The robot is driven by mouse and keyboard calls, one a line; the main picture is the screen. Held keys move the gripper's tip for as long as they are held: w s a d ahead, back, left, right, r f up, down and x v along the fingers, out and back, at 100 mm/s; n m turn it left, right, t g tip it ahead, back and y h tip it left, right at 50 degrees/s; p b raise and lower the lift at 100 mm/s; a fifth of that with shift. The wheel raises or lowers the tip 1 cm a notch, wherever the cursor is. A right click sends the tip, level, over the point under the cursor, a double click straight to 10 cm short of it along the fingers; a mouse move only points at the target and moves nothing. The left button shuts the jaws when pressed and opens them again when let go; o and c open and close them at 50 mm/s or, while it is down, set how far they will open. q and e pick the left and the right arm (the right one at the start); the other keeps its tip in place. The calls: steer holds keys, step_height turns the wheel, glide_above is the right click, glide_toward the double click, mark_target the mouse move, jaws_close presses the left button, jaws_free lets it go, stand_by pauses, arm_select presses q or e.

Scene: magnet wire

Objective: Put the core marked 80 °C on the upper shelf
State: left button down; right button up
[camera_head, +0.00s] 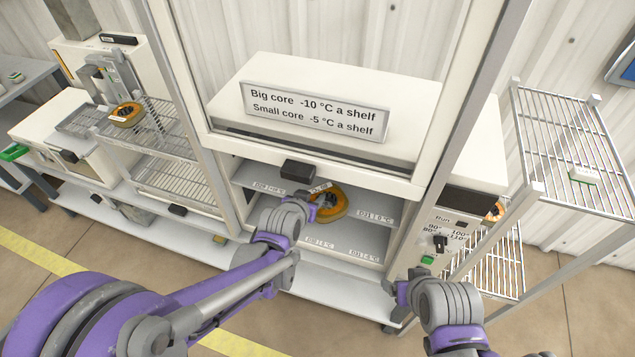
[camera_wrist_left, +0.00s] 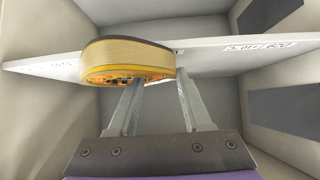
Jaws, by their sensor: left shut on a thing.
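A yellow-orange ring core (camera_head: 333,212) is in the open white oven cabinet, at the upper shelf (camera_head: 252,174). My left gripper (camera_head: 322,196) reaches into the opening and is shut on this core. The left wrist view shows the core (camera_wrist_left: 125,55) at the fingertips (camera_wrist_left: 155,88), overlapping the white shelf plate (camera_wrist_left: 220,54); I cannot tell whether it rests on the plate. The core's own marking is too small to read. My right gripper (camera_head: 398,292) is low, outside the cabinet to the right, and its jaws are unclear.
A lower shelf (camera_head: 345,239) carries small labels. A sign (camera_head: 315,112) reads "Big core -10 °C a shelf, Small core -5 °C a shelf". The control panel (camera_head: 440,238) is right of the opening. Another core (camera_head: 126,115) sits on the left wire rack (camera_head: 165,140). A wire rack (camera_head: 570,135) stands right.

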arm_select(q)
steer(key=w, duration=0.2)
steer(key=w+d, duration=0.1)
steer(key=w, duration=0.1)
steer(key=shift+w+d+r+p, duration=0.15)
steer(key=shift+d+p, duration=0.05)
steer(key=shift+p, duration=0.1)
steer(key=shift+w+d, duration=0.1)
steer(key=shift+w, duration=0.25)
steer(key=shift+s+f, duration=0.1)
steer(key=shift+f, duration=0.1)
arm_select(e)
steer(key=shift+w+r, duration=0.4)
steer(key=shift+r, duration=0.4)
arm_select(q)
steer(key=shift+s+f, duration=0.1)
arm_select(e)
steer(key=shift+s+f, duration=0.1)
steer(key=shift+s, duration=0.05)
arm_select(q)
steer(key=shift+f, duration=0.15)
steer(key=shift+c, duration=1.7)
jaws_free()
